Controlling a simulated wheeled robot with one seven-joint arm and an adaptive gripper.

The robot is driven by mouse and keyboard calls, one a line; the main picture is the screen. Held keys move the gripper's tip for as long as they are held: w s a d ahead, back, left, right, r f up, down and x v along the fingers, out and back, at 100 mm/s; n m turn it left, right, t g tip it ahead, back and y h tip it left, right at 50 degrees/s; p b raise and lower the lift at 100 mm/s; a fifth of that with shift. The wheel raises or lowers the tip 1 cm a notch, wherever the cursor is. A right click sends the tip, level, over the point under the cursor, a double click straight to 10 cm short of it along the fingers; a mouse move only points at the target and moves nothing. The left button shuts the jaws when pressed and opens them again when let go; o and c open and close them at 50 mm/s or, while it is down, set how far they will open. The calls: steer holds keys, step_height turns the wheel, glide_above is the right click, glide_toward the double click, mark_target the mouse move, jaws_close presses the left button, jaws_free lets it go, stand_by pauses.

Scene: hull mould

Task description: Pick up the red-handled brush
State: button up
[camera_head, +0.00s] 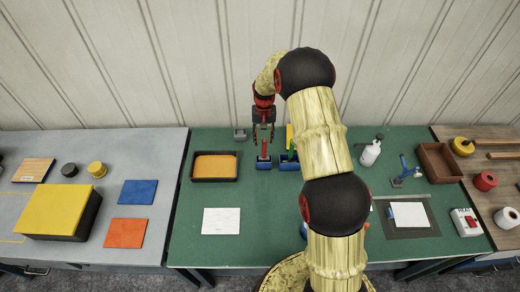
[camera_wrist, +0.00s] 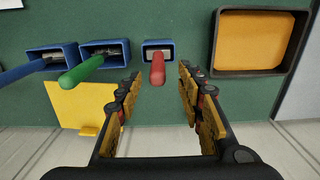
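The red-handled brush (camera_wrist: 158,68) stands in a small blue holder (camera_wrist: 158,45) in the wrist view, its handle pointing up towards the camera. In the head view the red handle (camera_head: 264,149) shows above its blue holder at the back of the green table. My gripper (camera_wrist: 158,100) is open and empty, with one finger on each side of the red handle's line, apart from it. In the head view my gripper (camera_head: 263,132) hangs right above the red-handled brush. Whether the fingertips overlap the handle's height is hard to tell.
A green-handled brush (camera_wrist: 82,70) and a blue-handled one (camera_wrist: 22,72) stand in blue holders beside it. A black tray with an orange inside (camera_head: 192,178) lies on the other side. A yellow panel (camera_wrist: 82,104) is close by. A pale wall rises behind the table.

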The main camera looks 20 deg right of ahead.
mark_target(264, 149)
step_height(264, 149, down, 8)
steer(key=shift+d+f+p, duration=0.1)
steer(key=shift+d+p, duration=0.05)
steer(key=shift+p, duration=0.6)
steer(key=shift+s, duration=0.1)
steer(key=shift+c, duration=1.3)
jaws_close()
